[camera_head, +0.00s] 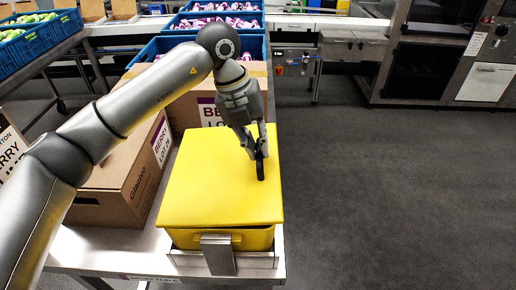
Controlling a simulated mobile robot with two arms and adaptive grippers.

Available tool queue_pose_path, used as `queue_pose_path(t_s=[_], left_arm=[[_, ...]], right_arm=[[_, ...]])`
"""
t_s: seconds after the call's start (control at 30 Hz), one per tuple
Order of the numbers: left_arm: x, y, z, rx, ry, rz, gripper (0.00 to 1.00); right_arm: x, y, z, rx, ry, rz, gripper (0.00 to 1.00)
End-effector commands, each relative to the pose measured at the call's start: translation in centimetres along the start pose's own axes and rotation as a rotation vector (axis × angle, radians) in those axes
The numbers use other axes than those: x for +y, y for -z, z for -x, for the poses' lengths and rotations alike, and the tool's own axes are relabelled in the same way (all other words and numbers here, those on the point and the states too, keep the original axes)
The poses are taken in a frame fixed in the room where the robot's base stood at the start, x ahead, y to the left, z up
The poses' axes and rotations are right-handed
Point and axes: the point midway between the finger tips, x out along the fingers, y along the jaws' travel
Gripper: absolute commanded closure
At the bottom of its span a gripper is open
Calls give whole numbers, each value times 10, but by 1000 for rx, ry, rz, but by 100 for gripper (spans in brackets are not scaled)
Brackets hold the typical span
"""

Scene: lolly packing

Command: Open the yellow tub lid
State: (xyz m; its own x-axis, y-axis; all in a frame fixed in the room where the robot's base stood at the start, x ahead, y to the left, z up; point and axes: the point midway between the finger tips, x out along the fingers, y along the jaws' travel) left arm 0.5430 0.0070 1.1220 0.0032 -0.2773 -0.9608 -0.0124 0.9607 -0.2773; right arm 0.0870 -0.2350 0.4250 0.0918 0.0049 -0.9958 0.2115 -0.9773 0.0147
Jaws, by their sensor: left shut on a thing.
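The yellow tub (246,240) stands at the near end of a metal table. Its flat yellow lid (210,188) lies over the top and looks closed, with the tub's rim showing just below the front edge. A black upright handle (260,166) sits on the lid, right of its middle. My left gripper (257,150) reaches down from above and is shut on the black handle. The fingers partly hide the handle's top. My right gripper is not in view.
Cardboard boxes (125,180) stand on the table left of and behind the tub. A metal bracket (218,255) stands at the tub's front. Blue crates (215,22) are at the back. Open grey floor (400,200) lies to the right.

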Motion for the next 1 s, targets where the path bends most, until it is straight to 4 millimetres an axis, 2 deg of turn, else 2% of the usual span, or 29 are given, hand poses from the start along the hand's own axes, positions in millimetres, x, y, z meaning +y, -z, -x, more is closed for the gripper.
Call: queue_pose_path(t_s=[0.23,0.47,0.7,1.0], left_arm=[[6,-1,37,-2,190,2,100],[24,-1,80,-1,407,3,100],[55,-1,119,-1,635,5,100],[105,-1,157,1,920,6,100]], right_arm=[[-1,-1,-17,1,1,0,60],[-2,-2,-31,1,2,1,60],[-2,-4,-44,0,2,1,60],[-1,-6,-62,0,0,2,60]])
